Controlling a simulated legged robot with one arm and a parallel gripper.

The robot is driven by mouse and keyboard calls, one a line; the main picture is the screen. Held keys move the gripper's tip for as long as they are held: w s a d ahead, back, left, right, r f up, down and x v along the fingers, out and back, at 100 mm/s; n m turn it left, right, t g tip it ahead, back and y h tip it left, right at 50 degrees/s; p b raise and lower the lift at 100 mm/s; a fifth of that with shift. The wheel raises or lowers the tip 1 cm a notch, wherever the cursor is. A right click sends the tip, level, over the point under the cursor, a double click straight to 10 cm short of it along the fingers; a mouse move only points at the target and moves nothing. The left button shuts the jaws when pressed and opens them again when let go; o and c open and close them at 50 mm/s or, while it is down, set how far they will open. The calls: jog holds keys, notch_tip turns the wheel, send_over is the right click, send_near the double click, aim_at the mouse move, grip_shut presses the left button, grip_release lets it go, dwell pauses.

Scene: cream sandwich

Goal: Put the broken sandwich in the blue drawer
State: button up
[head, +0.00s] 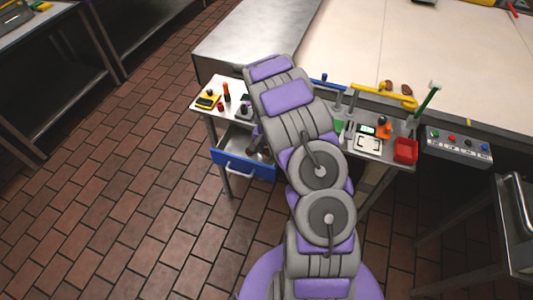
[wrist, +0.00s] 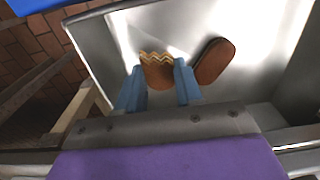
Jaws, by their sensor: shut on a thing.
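The blue drawer (head: 236,164) is pulled open below the left end of the small table in the head view. Its bright metal inside (wrist: 100,50) fills much of the wrist view. My gripper (wrist: 159,70) is over or inside the drawer, its two blue fingers shut on a brown sandwich piece (wrist: 157,76) with a jagged, cream-coloured broken edge. Another brown sandwich piece (wrist: 212,60) lies in the drawer, just right of the fingers. Whether the held piece touches the drawer floor, I cannot tell. In the head view my arm mostly hides the gripper.
Tools and small parts lie on the narrow table (head: 222,82). A red bin (head: 405,150) stands at its right end. Two brown pieces (head: 386,84) lie on the pale surface behind. A button box (head: 458,143) is at right. The tiled floor at left is clear.

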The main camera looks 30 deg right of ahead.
jog(key=shift+a+f, duration=0.25)
jog(key=shift+f, duration=0.5)
jog(key=shift+a+f, duration=0.2)
jog(key=shift+a, duration=0.05)
jog(key=shift+a+r, duration=0.1)
jog(key=shift+a, duration=0.1)
jog(key=shift+d+f, duration=0.15)
jog(key=shift+f, duration=0.05)
jog(key=o, duration=0.9)
jog(key=shift+d, duration=0.35)
jog(key=shift+o, duration=0.4)
jog(key=shift+a, duration=0.2)
jog(key=shift+a, duration=0.15)
